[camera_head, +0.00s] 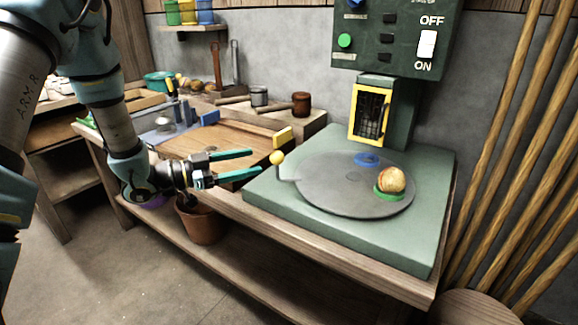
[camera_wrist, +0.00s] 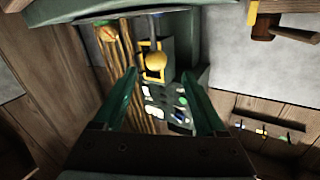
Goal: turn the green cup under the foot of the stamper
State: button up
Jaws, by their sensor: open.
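A grey turntable (camera_head: 330,187) lies on a green base. The green cup (camera_head: 386,196) sits near its right front edge and holds a round tan and reddish lump (camera_head: 391,180). A blue cup (camera_head: 367,159) is at the turntable's back. The stamper (camera_head: 398,120) stands behind, with a yellow-framed cage (camera_head: 369,114); its foot cannot be made out. A yellow knob (camera_head: 277,158) tops a crank at the turntable's left edge. My gripper (camera_head: 257,163) is open and empty, its fingertips just left of the knob. In the wrist view the knob (camera_wrist: 157,62) shows between the fingertips.
A dark green panel (camera_head: 392,40) with an OFF/ON switch hangs above the stamper. A wooden tray (camera_head: 215,148) and a mallet (camera_head: 301,104) lie left of the base. Wooden poles (camera_head: 510,150) lean at the right. A clay pot (camera_head: 200,222) stands below my gripper.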

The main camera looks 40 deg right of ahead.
jog(key=shift+s+d+r, duration=0.1)
jog(key=shift+s+d, duration=0.45)
jog(key=p+x, duration=0.1)
jog(key=x, duration=0.8)
jog(key=shift+s+d+p, duration=0.1)
jog(key=shift+d+p, duration=0.25)
grip_shut()
dwell(0.5)
